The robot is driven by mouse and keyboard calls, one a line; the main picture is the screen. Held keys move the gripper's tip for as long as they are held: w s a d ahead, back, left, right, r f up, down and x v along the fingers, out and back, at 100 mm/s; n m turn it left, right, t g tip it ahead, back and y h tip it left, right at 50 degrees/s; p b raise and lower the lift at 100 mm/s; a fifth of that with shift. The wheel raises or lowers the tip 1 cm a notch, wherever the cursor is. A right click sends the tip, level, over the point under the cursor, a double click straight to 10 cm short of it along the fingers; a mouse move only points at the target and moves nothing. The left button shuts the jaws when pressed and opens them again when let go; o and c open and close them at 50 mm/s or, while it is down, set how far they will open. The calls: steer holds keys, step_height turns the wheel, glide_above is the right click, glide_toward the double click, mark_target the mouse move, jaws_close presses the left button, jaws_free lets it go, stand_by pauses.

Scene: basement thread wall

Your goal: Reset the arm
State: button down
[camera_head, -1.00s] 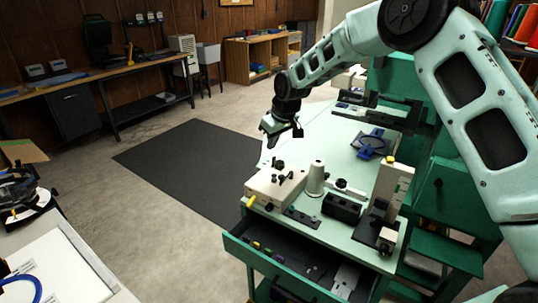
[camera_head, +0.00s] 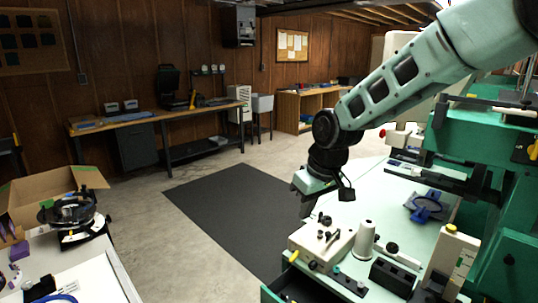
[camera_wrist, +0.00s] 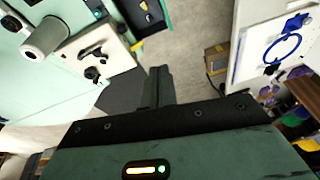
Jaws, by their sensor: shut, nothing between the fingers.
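My gripper (camera_head: 307,206) hangs in the air at the left edge of the pale green machine table (camera_head: 385,186), above and behind the small cream unit with knobs (camera_head: 322,243). In the wrist view its dark fingers (camera_wrist: 159,87) are together with nothing between them. My arm comes in from the upper right and bends down at a black wrist joint. In the head view the fingertips are small and partly hidden behind the wrist. The cream unit also shows in the wrist view (camera_wrist: 98,52), apart from the fingers.
A white table (camera_head: 95,275) stands at lower left. The dark floor mat (camera_head: 235,210) is clear.

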steer(key=s+d+g, duration=0.1)
steer(key=s, duration=1.5)
steer(key=s+d+n+g+h, duration=0.1)
steer(key=s+d, duration=0.1)
steer(key=s, duration=1.3)
steer(key=shift+s+d+r+h, duration=0.15)
steer(key=shift+s+d+h, duration=0.1)
steer(key=shift+s+h, duration=0.1)
